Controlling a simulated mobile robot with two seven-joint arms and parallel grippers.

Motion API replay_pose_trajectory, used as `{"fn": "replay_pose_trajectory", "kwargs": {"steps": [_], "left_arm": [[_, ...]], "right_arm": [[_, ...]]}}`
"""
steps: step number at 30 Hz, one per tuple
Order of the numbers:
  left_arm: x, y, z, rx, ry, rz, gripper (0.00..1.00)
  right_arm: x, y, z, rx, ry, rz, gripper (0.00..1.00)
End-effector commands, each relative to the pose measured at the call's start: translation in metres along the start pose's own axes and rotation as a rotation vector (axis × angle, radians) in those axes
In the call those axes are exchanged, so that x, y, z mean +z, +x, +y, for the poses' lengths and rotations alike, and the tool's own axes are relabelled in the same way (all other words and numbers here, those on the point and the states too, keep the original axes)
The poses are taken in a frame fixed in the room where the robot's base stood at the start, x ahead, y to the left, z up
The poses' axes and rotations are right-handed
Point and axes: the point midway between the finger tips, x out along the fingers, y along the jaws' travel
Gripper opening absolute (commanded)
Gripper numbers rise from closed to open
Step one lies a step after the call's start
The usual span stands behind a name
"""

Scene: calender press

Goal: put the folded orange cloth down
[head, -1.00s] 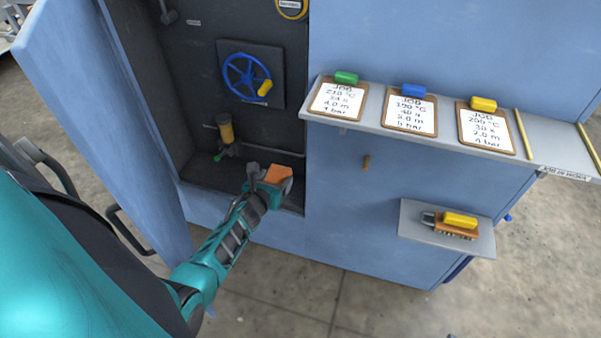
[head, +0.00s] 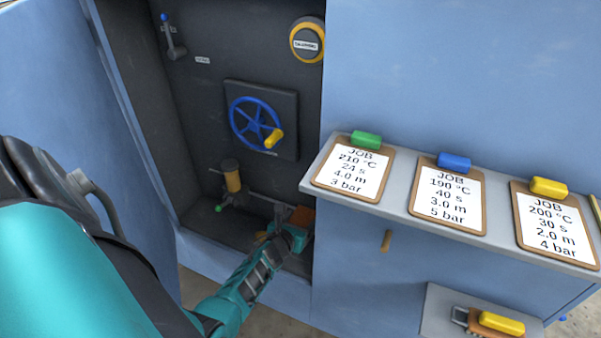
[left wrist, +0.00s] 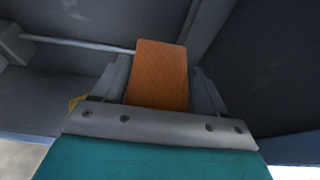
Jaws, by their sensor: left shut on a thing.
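The folded orange cloth (head: 301,217) is held in my left gripper (head: 289,224), at the lower right of the dark open cabinet recess. In the left wrist view the cloth (left wrist: 160,75) stands out between the two fingers (left wrist: 160,92), which are shut on it. The recess floor (head: 240,228) lies around and below the gripper; I cannot tell whether the cloth touches it. The gripper hides part of the cloth in the head view. My right gripper is not in view.
In the recess are a blue handwheel (head: 255,123) with a yellow knob, an amber cylinder fitting (head: 232,178) and a thin pipe. The cabinet door (head: 60,90) is open at left. A shelf (head: 398,205) with three job clipboards projects at right, above a small ledge holding a brush (head: 485,324).

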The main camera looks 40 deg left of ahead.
Motion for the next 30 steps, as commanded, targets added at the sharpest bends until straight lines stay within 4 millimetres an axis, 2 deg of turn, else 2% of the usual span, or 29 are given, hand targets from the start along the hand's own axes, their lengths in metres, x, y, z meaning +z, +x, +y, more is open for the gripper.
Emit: {"fn": "replay_pose_trajectory", "kwargs": {"steps": [1, 9, 12, 21, 30], "left_arm": [[-0.018, 0.008, -0.001, -0.001, -0.001, -0.002, 0.39], [-0.067, 0.029, -0.001, -0.001, -0.002, -0.002, 0.39], [-0.08, 0.034, -0.001, -0.001, -0.001, -0.001, 0.39], [-0.094, 0.04, -0.001, -0.001, -0.001, -0.001, 0.39], [-0.129, 0.055, -0.001, -0.002, -0.002, -0.002, 0.39]], "right_arm": [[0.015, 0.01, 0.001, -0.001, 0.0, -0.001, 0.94], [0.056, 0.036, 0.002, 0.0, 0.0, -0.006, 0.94], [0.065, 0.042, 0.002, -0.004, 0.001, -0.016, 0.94], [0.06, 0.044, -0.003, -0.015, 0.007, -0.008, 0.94], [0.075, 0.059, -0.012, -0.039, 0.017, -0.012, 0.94]]}}
